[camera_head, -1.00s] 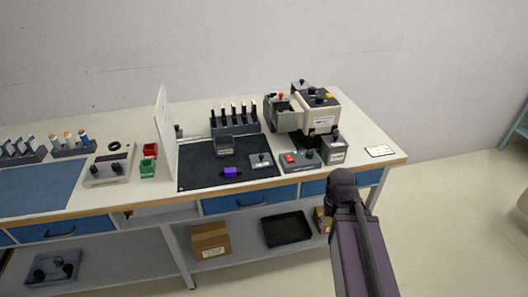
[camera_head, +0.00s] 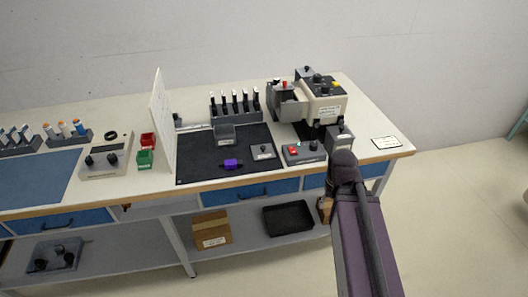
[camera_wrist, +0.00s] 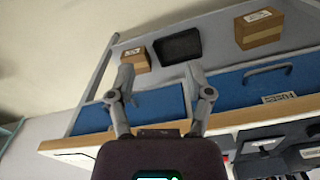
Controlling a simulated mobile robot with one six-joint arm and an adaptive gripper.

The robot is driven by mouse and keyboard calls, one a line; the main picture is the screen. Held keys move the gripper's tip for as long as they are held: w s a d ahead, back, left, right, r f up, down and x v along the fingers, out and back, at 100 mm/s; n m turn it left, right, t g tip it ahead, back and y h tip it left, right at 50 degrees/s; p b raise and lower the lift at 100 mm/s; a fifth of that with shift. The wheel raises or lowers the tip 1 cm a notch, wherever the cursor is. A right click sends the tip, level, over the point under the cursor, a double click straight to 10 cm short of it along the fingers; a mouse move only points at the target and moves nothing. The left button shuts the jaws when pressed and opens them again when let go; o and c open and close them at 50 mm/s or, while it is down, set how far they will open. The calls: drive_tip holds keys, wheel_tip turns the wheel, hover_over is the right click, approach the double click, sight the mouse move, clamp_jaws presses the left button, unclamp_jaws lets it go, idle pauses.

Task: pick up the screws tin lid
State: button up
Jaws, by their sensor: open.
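I cannot read which tin is labelled screws. A grey flat lid with a dark knob (camera_head: 263,152) lies on the black mat (camera_head: 200,171). An open grey tin (camera_head: 225,134) stands behind it on the mat. A lidded grey tin with a knob (camera_head: 338,138) stands at the right, by the bench's front, and another lidded tin (camera_head: 304,73) is at the back. My gripper (camera_wrist: 160,72) is open and empty in the wrist view, over the bench's front edge and drawers. In the head view my arm hides it.
A grey control box with a red switch (camera_head: 304,152) lies between the mat and the right tin. A cream machine (camera_head: 325,106) stands behind. A white upright panel (camera_head: 162,125) borders the mat's left. A purple item (camera_head: 230,164) lies on the mat. A black tray (camera_head: 288,218) is on the lower shelf.

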drive_tip(key=w+a+r+n+p, duration=0.2)
drive_tip(key=w+a+r+p, duration=0.25)
drive_tip(key=w, duration=0.25)
drive_tip(key=w+a+r+n+p, duration=0.1)
drive_tip(key=w+a+r+p, duration=0.2)
drive_tip(key=w+a, duration=0.35)
wheel_tip(320, 180, up, 6)
drive_tip(key=n+p, duration=0.3)
drive_tip(key=p, duration=0.3)
hover_over(263, 147)
drive_tip(key=shift+w+a, duration=0.1)
drive_tip(key=shift+w, duration=0.15)
drive_tip(key=shift+f, duration=0.15)
wheel_tip(263, 147, down, 8)
drive_tip(key=b, duration=0.8)
drive_tip(key=shift+f+b, duration=0.15)
drive_tip(key=shift+b, duration=0.2)
drive_tip(key=shift+f, duration=0.1)
drive_tip(key=shift+s+f+b, duration=0.1)
drive_tip(key=shift+f+b, duration=2.4)
drive_tip(key=shift+b, duration=0.1)
clamp_jaws()
